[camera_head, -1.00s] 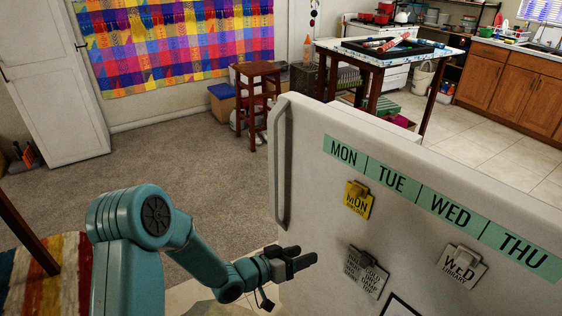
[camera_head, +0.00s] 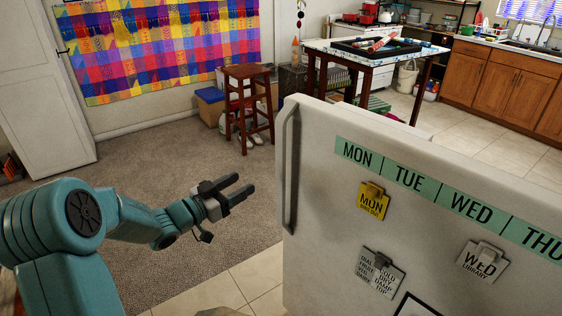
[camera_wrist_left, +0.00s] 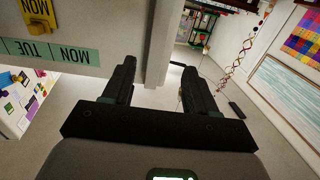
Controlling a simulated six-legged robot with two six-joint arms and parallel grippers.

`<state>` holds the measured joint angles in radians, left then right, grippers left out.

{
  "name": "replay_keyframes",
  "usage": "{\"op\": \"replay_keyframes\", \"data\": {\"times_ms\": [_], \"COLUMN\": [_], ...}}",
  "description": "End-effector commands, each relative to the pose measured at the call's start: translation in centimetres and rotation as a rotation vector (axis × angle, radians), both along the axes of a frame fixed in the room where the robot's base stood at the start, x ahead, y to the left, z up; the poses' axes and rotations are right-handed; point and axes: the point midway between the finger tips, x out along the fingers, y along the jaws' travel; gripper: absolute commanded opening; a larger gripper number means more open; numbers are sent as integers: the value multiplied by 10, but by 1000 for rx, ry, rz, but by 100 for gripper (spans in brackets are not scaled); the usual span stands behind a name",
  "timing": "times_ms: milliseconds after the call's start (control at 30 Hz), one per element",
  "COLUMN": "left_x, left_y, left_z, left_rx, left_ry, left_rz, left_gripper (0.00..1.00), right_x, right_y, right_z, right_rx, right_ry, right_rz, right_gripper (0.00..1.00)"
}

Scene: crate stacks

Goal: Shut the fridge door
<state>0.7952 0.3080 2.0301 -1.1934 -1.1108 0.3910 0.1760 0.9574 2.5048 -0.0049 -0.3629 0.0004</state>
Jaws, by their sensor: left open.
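The white fridge door (camera_head: 330,215) stands at the right in the head view, its outer face toward me, with a long vertical handle (camera_head: 291,170) along its left edge. It carries a green weekday strip and several clipped notes. My left gripper (camera_head: 243,188) is open and empty, to the left of the handle and apart from it. In the left wrist view the door (camera_wrist_left: 110,25) shows upside down at the upper left, and the open fingers (camera_wrist_left: 160,85) have nothing between them. The fridge body is not clearly seen. My right gripper is not in view.
A wooden stool (camera_head: 247,100) and a table (camera_head: 375,52) with items on it stand behind the door. A tall white cabinet (camera_head: 45,110) is at the far left. Carpet (camera_head: 160,165) is clear around the gripper.

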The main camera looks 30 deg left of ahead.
Motion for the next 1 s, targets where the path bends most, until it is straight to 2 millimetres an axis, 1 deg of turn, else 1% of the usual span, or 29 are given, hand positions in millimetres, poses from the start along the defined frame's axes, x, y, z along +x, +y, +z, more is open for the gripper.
{"op": "replay_keyframes", "data": {"times_ms": [167, 400, 500, 600, 700, 800, 1000], "left_x": [36, 94, 114, 131, 142, 148, 150], "left_y": [-9, -21, -25, -28, -29, -31, -31], "left_z": [2, 2, 2, 1, 1, 0, 0], "left_rx": [-1, -1, -1, -1, 0, -1, -1], "left_ry": [-2, -2, -2, -1, -1, 0, -1], "left_rz": [-6, -9, -9, -8, -7, -7, -6], "left_gripper": [57, 57, 57, 57, 57, 57, 57], "right_x": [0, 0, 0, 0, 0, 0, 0], "right_y": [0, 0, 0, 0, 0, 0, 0], "right_z": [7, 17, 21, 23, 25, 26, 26], "right_rx": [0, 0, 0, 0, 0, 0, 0], "right_ry": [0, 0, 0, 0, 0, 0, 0], "right_rz": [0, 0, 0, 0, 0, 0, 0], "right_gripper": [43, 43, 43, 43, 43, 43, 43]}}
